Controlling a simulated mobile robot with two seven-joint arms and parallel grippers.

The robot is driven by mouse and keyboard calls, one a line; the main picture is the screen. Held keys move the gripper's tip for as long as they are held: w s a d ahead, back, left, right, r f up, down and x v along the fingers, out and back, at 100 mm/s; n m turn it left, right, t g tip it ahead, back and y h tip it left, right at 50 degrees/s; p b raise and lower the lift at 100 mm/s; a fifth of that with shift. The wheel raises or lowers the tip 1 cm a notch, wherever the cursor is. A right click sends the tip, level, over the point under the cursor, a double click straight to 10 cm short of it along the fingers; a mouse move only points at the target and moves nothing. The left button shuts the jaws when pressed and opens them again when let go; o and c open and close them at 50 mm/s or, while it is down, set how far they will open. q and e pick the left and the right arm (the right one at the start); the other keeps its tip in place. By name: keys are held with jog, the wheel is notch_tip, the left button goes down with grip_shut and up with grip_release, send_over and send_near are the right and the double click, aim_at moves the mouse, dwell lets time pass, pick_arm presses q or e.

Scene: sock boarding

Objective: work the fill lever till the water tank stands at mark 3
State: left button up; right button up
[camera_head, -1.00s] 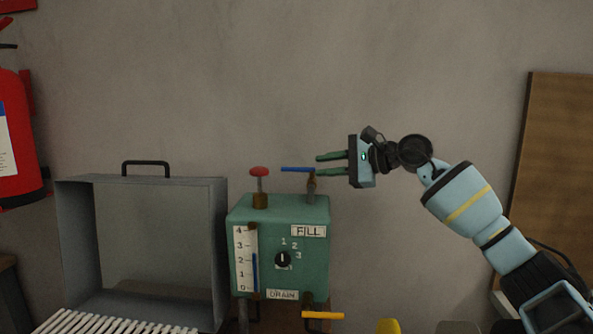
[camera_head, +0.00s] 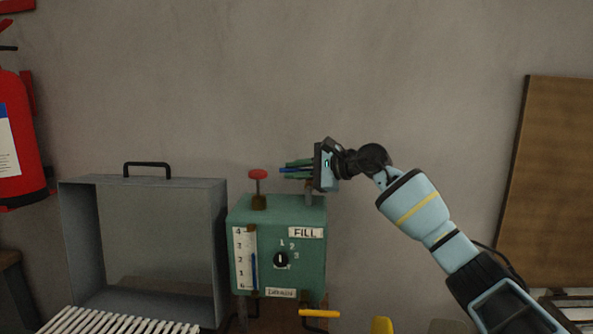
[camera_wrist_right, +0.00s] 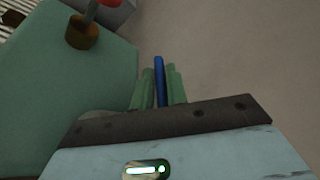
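The green water tank (camera_head: 310,262) stands at the middle of the head view, with a white 0-to-4 gauge (camera_head: 240,262) on its front. The blue fill lever (camera_head: 285,170) sits above the FILL label. My right gripper (camera_head: 297,170) is at the lever, with one green finger on each side. In the wrist view the blue lever (camera_wrist_right: 159,80) runs between the fingers, which look still apart; contact is hard to tell. The lever's pivot is partly hidden by the gripper. My left gripper is out of view.
A red knob (camera_head: 258,175) stands on the tank top, left of the lever. A yellow drain lever (camera_head: 319,313) is below. A grey open case (camera_head: 75,245) stands at left, beyond it a fire extinguisher (camera_head: 18,145). The wall space above the tank is clear.

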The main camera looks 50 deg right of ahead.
grip_shut()
jog(key=shift+s+a+r+n+g+y+p, duration=0.15)
jog(key=shift+n+g+y, duration=0.25)
jog(key=shift+n+y, duration=0.3)
jog(key=shift+s+a+f+n+g+y+p, duration=0.15)
jog(key=shift+n+g+y, duration=0.25)
jog(key=shift+n+y, duration=0.3)
jog(key=shift+y, duration=0.5)
jog(key=shift+o, duration=1)
grip_release()
jog(key=shift+s, duration=0.1)
